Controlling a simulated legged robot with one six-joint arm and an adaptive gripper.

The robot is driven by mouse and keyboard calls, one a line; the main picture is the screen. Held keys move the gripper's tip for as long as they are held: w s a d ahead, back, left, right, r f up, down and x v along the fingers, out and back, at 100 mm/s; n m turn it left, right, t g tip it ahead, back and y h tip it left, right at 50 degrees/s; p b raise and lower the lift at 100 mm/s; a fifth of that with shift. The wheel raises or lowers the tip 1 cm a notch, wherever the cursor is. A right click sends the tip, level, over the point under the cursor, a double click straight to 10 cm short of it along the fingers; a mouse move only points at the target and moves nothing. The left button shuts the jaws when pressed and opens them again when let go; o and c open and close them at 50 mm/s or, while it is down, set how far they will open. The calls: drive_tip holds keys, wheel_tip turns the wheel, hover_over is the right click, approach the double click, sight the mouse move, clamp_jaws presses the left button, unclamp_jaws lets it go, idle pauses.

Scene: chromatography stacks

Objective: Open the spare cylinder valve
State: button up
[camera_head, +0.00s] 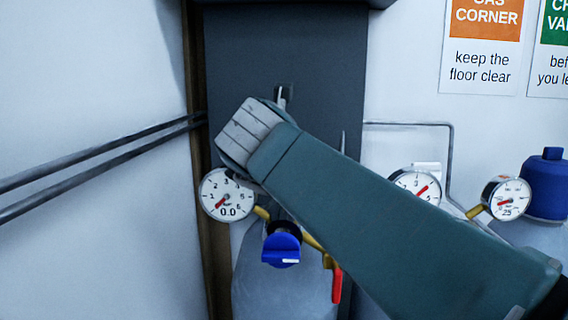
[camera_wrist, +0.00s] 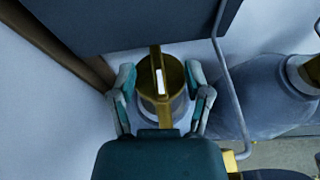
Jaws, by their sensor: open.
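In the wrist view my gripper (camera_wrist: 160,82) is open, with one finger on each side of a round brass valve top (camera_wrist: 146,88) that has a white mark. A grey cylinder shows below the valve top. Both fingers look close to it, but I cannot tell whether they touch. In the head view my arm crosses the middle and hides the gripper and brass top. Below the arm, a blue knob (camera_head: 281,248) and a red lever (camera_head: 337,285) sit in front of a grey cylinder (camera_head: 285,297). A gauge (camera_head: 228,195) beside them reads 0.0.
A dark panel (camera_head: 300,50) stands behind the arm, and its edge (camera_wrist: 130,30) shows in the wrist view. Two more gauges (camera_head: 417,186) (camera_head: 506,198) and a blue-capped cylinder (camera_head: 546,190) stand at right. A thin pipe (camera_wrist: 230,95) runs close to the right finger.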

drive_tip(key=v, duration=1.2)
drive_tip(key=shift+a+f, duration=0.1)
